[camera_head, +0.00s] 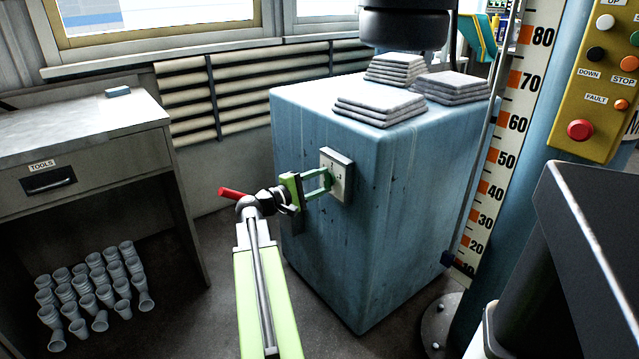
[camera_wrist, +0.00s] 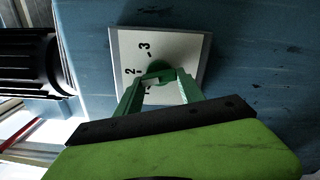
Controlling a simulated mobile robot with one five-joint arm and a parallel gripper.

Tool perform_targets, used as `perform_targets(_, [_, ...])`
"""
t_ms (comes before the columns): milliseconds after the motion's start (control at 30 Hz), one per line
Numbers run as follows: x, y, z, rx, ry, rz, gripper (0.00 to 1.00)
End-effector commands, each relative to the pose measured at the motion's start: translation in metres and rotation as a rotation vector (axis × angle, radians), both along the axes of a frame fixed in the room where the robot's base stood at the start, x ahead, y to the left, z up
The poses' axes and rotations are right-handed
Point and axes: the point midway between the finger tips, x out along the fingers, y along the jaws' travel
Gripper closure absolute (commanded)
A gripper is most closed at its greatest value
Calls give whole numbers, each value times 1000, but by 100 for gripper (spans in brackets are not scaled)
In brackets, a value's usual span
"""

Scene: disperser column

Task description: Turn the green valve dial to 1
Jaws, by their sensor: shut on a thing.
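The green valve dial (camera_wrist: 158,69) sits on a pale plate (camera_wrist: 122,45) fixed to the side of the blue cabinet. In the wrist view the plate carries the marks 2 and 3, and another mark by the fingers is partly hidden. My gripper (camera_wrist: 160,80) has its green fingers on either side of the dial, shut on it. In the head view my gripper (camera_head: 328,178) reaches the plate (camera_head: 342,165) from the left, and the dial is mostly hidden by the fingers. I cannot tell which mark the dial points to.
The blue cabinet (camera_head: 400,180) has folded grey stacks (camera_head: 380,105) on top. A workbench with a tools drawer (camera_head: 50,182) stands at left, with several cups (camera_head: 95,290) beneath. A yellow control panel (camera_head: 595,90) and a dark box (camera_head: 590,250) are at right.

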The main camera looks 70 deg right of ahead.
Motion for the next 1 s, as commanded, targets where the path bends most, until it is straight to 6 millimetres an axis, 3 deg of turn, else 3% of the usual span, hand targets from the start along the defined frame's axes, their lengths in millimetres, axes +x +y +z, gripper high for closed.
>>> perform_targets(600, [0, -1, 0, 294, 471, 4, 95])
perform_targets(1000, [0, -1, 0, 399, 634, 5, 95])
